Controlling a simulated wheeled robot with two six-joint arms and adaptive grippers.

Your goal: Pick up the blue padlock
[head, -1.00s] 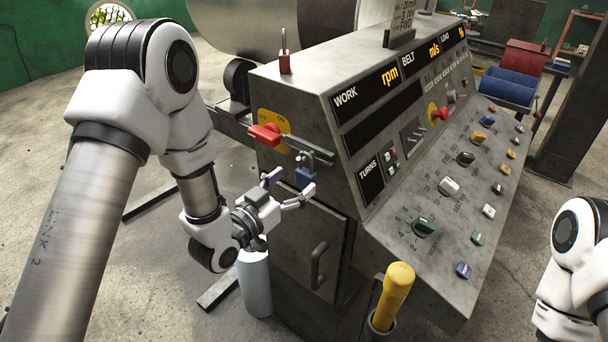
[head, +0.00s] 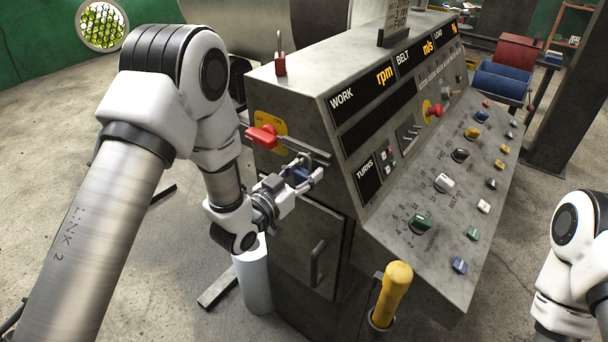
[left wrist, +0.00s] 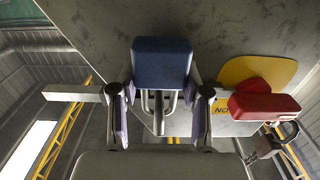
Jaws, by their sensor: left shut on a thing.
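The blue padlock (head: 300,175) is on the left end of the grey control console, below the red switch handle (head: 262,137). In the left wrist view the padlock (left wrist: 162,62) shows its blue body, with its metal shackle running between my fingers. My left gripper (head: 310,169) is shut on the padlock, one finger on each side. The padlock is at the metal bar beside the switch; whether its shackle is still through the bar I cannot tell. My right gripper is out of view; only part of my right arm shows at the right edge.
The console (head: 322,225) has a sloped panel of knobs. A small red padlock-like item (head: 280,65) stands on its top. A yellow-handled lever (head: 392,290) rises in front, and a cabinet handle (head: 318,262) sticks out below the padlock. Floor at left is open.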

